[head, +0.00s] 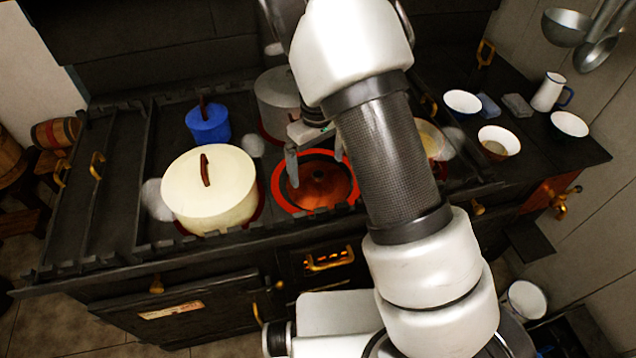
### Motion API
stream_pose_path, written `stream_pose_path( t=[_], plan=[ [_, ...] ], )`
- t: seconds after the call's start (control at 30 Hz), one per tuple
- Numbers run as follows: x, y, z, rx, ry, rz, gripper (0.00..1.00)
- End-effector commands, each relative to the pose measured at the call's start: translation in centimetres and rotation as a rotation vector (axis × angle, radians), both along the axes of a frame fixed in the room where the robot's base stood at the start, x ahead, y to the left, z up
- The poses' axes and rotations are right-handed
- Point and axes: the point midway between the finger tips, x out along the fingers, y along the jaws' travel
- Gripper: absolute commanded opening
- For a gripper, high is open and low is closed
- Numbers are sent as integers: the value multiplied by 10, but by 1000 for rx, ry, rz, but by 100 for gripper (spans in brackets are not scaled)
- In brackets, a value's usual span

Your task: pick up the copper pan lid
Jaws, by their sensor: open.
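The copper pan lid (328,187) is a round copper-brown shape with a small dark knob in the middle. It sits inside a bright orange-red ring on the stove, in the middle of the head view. My gripper (315,168) is open above the lid's far side, with its fingers pointing down and one on each side. Nothing shows between the fingers. My arm hides part of the gripper and the area right of the lid. I cannot tell how high the fingertips are above the lid.
A large cream pot (215,200) with a lid stands just left. A blue pot (208,125) and a grey pot (275,95) stand behind. A pan (432,140) is partly hidden right of my arm. A raised rail (150,250) runs along the stove's front edge.

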Motion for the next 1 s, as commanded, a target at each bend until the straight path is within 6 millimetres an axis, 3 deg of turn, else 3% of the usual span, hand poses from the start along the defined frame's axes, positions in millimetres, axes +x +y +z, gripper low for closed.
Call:
stream_pose_path(
  t=[0.3,0.6,1.0],
  plan=[
    [5,-2,-44,-2,2,-2,100],
    [6,-2,-48,0,0,-1,100],
    [4,-2,-50,-1,4,-1,32]
  ],
)
